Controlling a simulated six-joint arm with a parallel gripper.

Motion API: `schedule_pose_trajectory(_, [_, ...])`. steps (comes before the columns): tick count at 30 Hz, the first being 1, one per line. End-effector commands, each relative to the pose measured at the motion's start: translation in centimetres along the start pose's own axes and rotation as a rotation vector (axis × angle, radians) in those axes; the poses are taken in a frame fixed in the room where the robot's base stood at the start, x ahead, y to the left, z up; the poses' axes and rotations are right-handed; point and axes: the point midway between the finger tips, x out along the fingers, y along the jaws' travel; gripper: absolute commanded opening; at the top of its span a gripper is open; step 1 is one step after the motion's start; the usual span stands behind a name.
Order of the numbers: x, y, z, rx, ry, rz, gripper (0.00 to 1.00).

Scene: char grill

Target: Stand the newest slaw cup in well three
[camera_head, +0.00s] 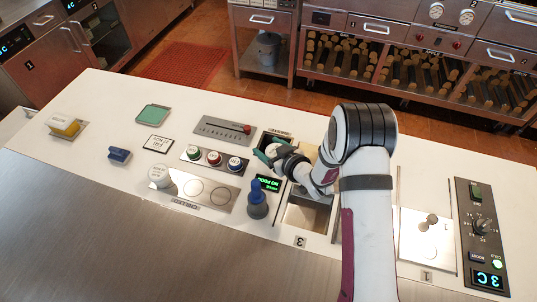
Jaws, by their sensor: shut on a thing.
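My gripper (268,151) is at the middle of the counter, over a dark-framed opening behind the NO FOOD display. Its teal fingers are shut on a small pale thing, mostly hidden; I cannot tell if it is a slaw cup. Well three (306,217) is an open metal-lined well marked 3, in front and to the right of the gripper; my arm covers part of its surroundings. A white cup (160,175) stands on the left ring of a metal plate (212,192) with two bare rings. Well two is not visible behind my arm.
A dark blue bottle-like thing (257,200) stands just left of well three, near the NO FOOD display (268,184). A button panel (214,158) and slider panel (225,130) lie left of the gripper. A lidded well marked 1 (425,243) and control panel (482,237) are right.

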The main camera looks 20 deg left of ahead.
Motion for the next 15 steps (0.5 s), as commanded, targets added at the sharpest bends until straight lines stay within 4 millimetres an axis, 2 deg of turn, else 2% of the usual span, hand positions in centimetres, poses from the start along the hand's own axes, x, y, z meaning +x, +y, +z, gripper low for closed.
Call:
schedule_pose_trajectory(3, [1.1, -0.2, 2.3, 0.003, -0.005, 0.0, 0.13])
schedule_pose_trajectory(6, [1.6, -0.3, 3.4, 0.001, -0.003, 0.0, 0.13])
schedule_pose_trajectory(15, [1.7, -0.2, 3.6, 0.001, -0.002, 0.0, 0.13])
